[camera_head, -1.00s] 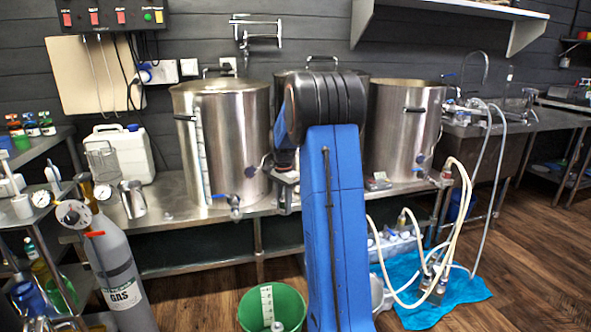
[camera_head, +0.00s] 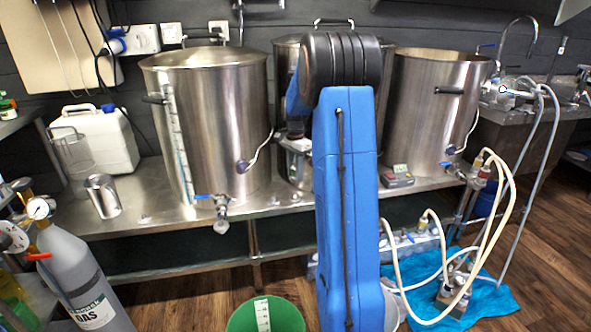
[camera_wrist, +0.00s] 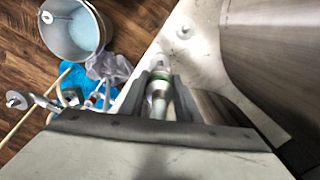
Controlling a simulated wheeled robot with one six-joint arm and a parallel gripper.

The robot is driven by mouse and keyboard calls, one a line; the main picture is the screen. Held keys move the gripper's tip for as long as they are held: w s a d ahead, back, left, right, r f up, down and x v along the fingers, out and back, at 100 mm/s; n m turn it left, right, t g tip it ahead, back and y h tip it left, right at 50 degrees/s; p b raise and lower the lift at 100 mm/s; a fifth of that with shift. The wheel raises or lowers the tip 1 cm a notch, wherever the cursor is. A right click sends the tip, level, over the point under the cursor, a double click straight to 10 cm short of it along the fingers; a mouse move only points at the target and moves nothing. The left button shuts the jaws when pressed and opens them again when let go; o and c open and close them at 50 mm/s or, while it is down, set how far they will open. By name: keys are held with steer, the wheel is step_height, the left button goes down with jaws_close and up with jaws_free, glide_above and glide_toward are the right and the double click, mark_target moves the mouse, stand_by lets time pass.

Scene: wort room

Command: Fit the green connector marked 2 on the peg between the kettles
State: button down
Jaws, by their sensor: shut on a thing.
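In the wrist view my gripper (camera_wrist: 161,97) is shut on a connector (camera_wrist: 160,80) with a green band and a pale metal tip; any number on it is too small to read. It is held above the steel bench. A small pale upright piece (camera_wrist: 183,32) stands on the bench beyond it; I cannot tell whether it is the peg. In the head view the left kettle (camera_head: 210,130), middle kettle (camera_head: 288,60) and right kettle (camera_head: 430,110) stand on the bench (camera_head: 150,235). My arm hides part of the middle kettle, and the connector cannot be made out there.
A kettle wall (camera_wrist: 275,60) is close on the right in the wrist view. A bucket (camera_wrist: 75,40) is at upper left.

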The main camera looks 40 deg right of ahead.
steer(key=shift+f, duration=2.65)
steer(key=shift+f, duration=1.35)
steer(key=c, duration=1.3)
jaws_free()
steer(key=shift+o, duration=0.2)
step_height(320, 180, up, 12)
steer(key=shift+r, duration=0.1)
steer(key=shift+s, duration=0.1)
